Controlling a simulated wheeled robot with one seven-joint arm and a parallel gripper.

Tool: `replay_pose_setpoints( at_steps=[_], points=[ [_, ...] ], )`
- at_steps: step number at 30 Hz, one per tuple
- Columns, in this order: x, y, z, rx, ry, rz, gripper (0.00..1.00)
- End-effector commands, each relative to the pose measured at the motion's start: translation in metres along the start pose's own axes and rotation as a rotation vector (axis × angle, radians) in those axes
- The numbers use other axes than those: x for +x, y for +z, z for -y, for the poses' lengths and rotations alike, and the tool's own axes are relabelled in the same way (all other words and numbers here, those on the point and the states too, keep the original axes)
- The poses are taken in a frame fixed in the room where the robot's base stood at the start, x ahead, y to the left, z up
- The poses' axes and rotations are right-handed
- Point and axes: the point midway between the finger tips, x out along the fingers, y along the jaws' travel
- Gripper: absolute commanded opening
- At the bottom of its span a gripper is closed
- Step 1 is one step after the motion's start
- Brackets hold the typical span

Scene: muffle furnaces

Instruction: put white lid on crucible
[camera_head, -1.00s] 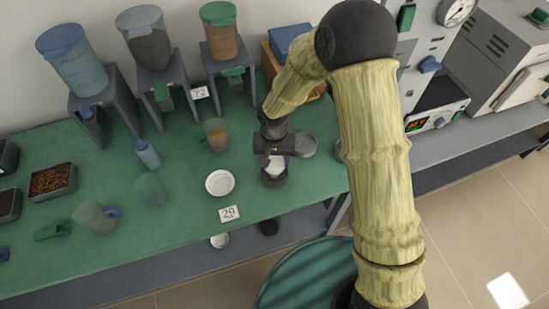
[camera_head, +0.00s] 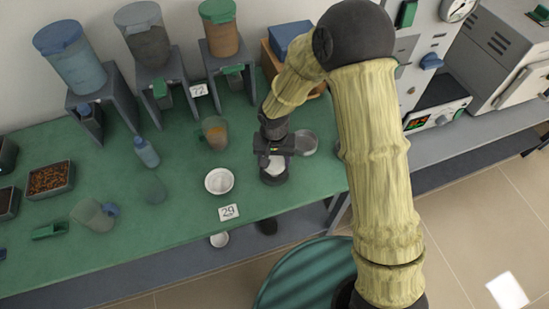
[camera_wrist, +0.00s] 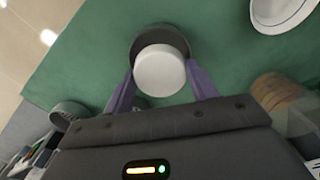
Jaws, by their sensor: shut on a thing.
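A white round lid (camera_wrist: 160,71) sits between the two purple fingers of my gripper (camera_wrist: 161,86), which is shut on it. In the head view the lid (camera_head: 275,165) shows below the dark gripper (camera_head: 273,151). A dark round vessel (camera_wrist: 160,31), which looks like the crucible, is right behind and below the lid in the wrist view. Its rim shows past the lid on the far side and the lid looks offset toward my gripper. The vessel (camera_head: 274,180) stands on the green table. I cannot tell whether lid and vessel touch.
A white dish (camera_head: 219,181) and a card marked 29 (camera_head: 229,212) are left of the vessel. A grey round tin (camera_head: 305,142) is close on the right. A beaker with brown contents (camera_head: 215,133) stands behind. The green table's front edge (camera_head: 180,249) is near.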

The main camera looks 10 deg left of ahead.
Motion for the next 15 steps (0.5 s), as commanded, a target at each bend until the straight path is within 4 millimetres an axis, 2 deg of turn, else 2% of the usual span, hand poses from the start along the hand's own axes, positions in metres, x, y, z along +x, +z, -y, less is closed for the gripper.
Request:
replay_pose_setpoints(
  at_steps=[15],
  points=[
    [0.0070, 0.0000, 0.0001, 0.000, 0.000, 0.000, 0.36]
  ],
)
